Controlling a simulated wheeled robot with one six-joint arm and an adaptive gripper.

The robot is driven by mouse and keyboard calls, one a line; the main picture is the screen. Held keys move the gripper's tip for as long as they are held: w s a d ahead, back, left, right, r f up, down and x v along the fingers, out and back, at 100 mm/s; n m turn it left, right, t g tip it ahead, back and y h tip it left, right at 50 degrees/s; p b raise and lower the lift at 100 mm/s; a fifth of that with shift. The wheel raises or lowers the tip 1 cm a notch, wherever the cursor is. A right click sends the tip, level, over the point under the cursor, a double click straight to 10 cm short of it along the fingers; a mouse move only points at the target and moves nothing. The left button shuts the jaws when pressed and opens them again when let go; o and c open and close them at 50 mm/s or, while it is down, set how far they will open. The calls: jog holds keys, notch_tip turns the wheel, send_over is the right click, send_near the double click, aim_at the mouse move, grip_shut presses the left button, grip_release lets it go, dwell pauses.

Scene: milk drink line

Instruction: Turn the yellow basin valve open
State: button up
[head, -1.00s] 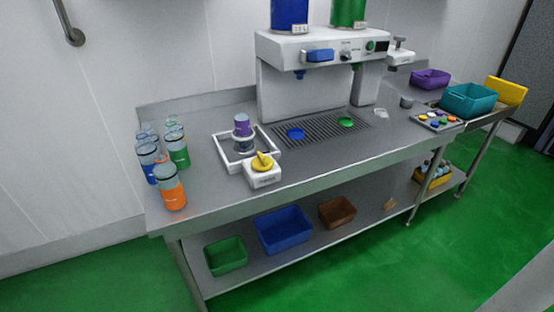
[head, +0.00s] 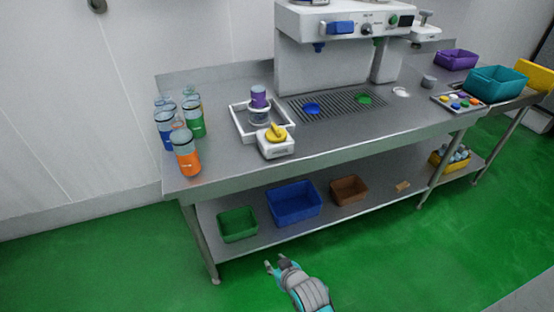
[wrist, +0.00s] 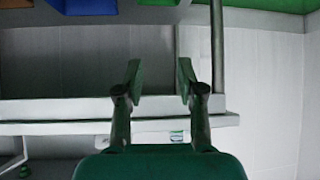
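The yellow basin valve (head: 275,131) is a round yellow knob with a handle on a white block (head: 277,149). It stands on the steel counter at the front corner of a white-rimmed basin (head: 240,127). A purple-topped container (head: 259,97) stands in the basin. My gripper (head: 273,264) is low in front of the table, below the counter and far from the valve. In the wrist view my gripper (wrist: 158,75) shows two fingers apart with nothing between them. The valve is not seen in the wrist view.
Several bottles, including an orange one (head: 186,152), stand left of the basin. A drink machine (head: 335,65) with a drip grate stands behind right. Green (head: 238,224), blue (head: 294,203) and brown (head: 349,190) bins sit on the lower shelf. The counter's front edge (head: 340,155) lies above my gripper.

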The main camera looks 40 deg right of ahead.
aim_at(276, 128)
jog(key=w+d+r+g, duration=0.1)
jog(key=w+d+r, duration=0.45)
jog(key=w, duration=0.45)
jog(key=w+d+r+g, duration=0.2)
jog(key=w+d+r, duration=0.35)
jog(key=w, duration=0.35)
jog(key=shift+m+g, duration=0.5)
jog(key=w+d+r, duration=0.1)
jog(key=r, duration=0.2)
jog(key=w+d+r, duration=0.2)
jog(key=r, duration=0.2)
jog(key=w+d+r, duration=0.2)
jog(key=r, duration=0.2)
jog(key=shift+w+r, duration=0.1)
jog(key=shift+r, duration=0.1)
jog(key=w+d+r+g, duration=0.1)
jog(key=d+r, duration=0.1)
jog(key=r, duration=0.5)
jog(key=d+r+g, duration=0.1)
jog(key=d+r, duration=0.2)
jog(key=r, duration=0.4)
jog(key=x, duration=1.1)
jog(key=shift+w+a+r, duration=0.1)
jog(key=shift+w+a, duration=0.2)
jog(key=shift+a, duration=0.1)
grip_shut()
